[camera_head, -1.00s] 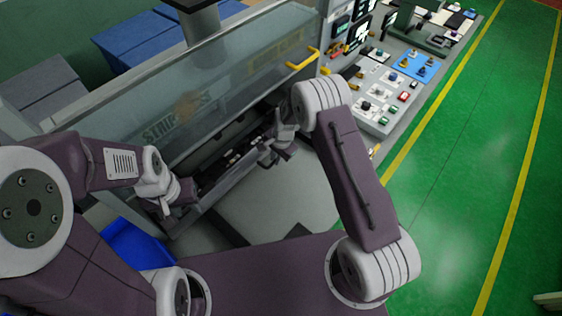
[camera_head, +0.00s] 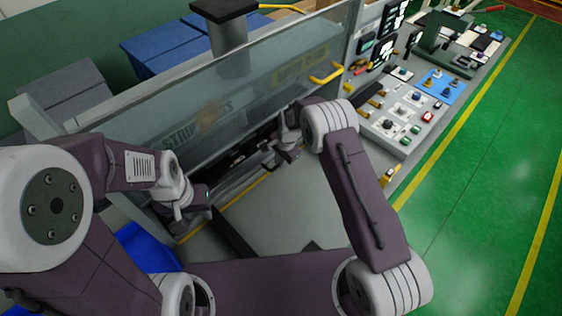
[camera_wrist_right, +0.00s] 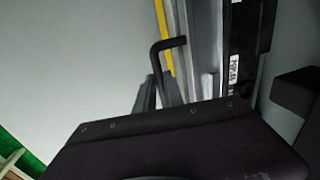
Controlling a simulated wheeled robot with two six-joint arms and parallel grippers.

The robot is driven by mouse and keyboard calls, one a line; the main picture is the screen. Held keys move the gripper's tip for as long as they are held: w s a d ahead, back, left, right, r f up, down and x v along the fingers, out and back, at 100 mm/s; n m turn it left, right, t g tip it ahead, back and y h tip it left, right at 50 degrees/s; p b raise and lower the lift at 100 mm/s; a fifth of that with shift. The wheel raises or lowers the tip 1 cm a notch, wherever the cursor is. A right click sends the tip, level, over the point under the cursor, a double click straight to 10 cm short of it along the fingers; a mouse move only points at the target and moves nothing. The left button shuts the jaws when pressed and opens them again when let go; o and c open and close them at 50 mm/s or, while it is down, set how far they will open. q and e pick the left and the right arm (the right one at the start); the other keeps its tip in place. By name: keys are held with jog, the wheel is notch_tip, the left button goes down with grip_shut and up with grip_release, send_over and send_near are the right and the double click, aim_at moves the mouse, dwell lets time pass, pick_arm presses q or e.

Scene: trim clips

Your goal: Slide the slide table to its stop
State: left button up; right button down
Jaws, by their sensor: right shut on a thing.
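The slide table (camera_head: 240,160) is mostly under the clear guard of the machine; its dark top shows as a narrow strip, and a yellow line shows along its near side. In the right wrist view, a dark rail with a white label (camera_wrist_right: 236,62) runs beside grey metal and a yellow stripe (camera_wrist_right: 164,28). My right gripper (camera_head: 280,150) is at the table's near edge, shut on a black bent handle (camera_wrist_right: 157,62); the fingers partly hide it. My left gripper (camera_head: 186,210) is near the table's left end; its finger opening is too small to tell.
The clear guard (camera_head: 215,105) with a yellow handle (camera_head: 327,74) stands over the table. A control panel (camera_head: 405,115) with buttons is to the right. A blue bin (camera_head: 145,248) sits at lower left. Green floor at right is open.

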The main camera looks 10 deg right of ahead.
jog(key=c, duration=1.6)
grip_release()
jog(key=shift+w+a+r, duration=0.1)
jog(key=shift+w, duration=0.1)
jog(key=shift+o, duration=0.7)
jog(key=shift+w+a, duration=0.1)
notch_tip(320, 180, up, 9)
jog(key=s+d+b, duration=0.1)
jog(key=shift+s+b, duration=0.15)
jog(key=shift+b, duration=0.2)
jog(key=s+d+n+b, duration=0.3)
jog(key=s+d+n, duration=0.2)
jog(key=s, duration=0.7)
jog(key=s+d+f+n+h+b, duration=0.1)
jog(key=s+d+n+b, duration=0.2)
jog(key=s, duration=0.9)
jog(key=d+n, duration=0.2)
jog(key=d, duration=0.1)
jog(key=shift+s+f, duration=0.3)
jog(key=shift+s, duration=0.05)
